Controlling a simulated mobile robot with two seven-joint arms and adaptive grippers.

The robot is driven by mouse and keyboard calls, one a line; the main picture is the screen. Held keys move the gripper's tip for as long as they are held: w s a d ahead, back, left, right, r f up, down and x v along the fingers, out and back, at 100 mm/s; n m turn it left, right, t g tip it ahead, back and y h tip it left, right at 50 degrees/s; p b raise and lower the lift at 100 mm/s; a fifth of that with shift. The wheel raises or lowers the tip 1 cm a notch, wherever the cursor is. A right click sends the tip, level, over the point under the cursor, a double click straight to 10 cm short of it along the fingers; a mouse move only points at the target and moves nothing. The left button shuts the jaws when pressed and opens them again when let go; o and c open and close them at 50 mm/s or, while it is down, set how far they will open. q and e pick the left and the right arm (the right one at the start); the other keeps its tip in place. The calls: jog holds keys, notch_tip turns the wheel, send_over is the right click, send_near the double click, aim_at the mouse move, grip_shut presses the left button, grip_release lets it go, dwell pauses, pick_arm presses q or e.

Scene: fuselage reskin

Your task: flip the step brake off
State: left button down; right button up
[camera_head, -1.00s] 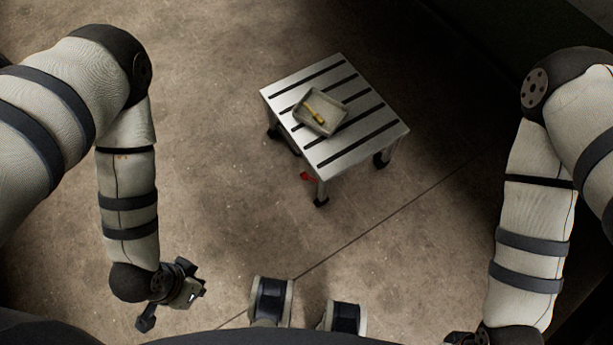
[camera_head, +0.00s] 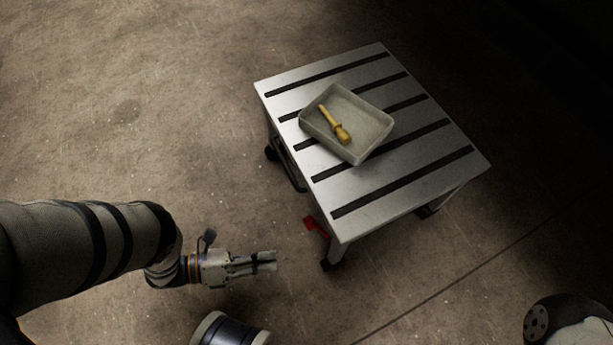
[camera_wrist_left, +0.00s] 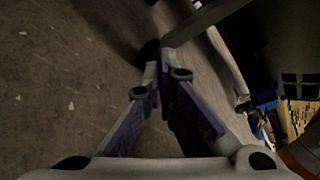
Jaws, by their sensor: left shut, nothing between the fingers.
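The step (camera_head: 400,185) is a small silver platform with black grip strips, standing on legs with dark wheels. Its red brake pedal (camera_head: 315,226) sticks out low at the near left side, beside the front leg. My left gripper (camera_head: 272,260) is shut and empty, low to the left of the front leg and a little nearer than the pedal, apart from it. In the left wrist view the shut fingertips (camera_wrist_left: 163,75) point toward a dark wheel (camera_wrist_left: 150,49) and a step leg (camera_wrist_left: 195,24); the pedal cannot be made out there. My right gripper is out of view.
A grey tray (camera_head: 372,145) holding a yellow-handled tool (camera_head: 333,124) rests on top of the step. The concrete floor (camera_head: 130,130) left of the step is clear. A dark area lies to the right.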

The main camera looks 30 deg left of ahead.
pick_arm(q)
jog(key=shift+r, duration=0.1)
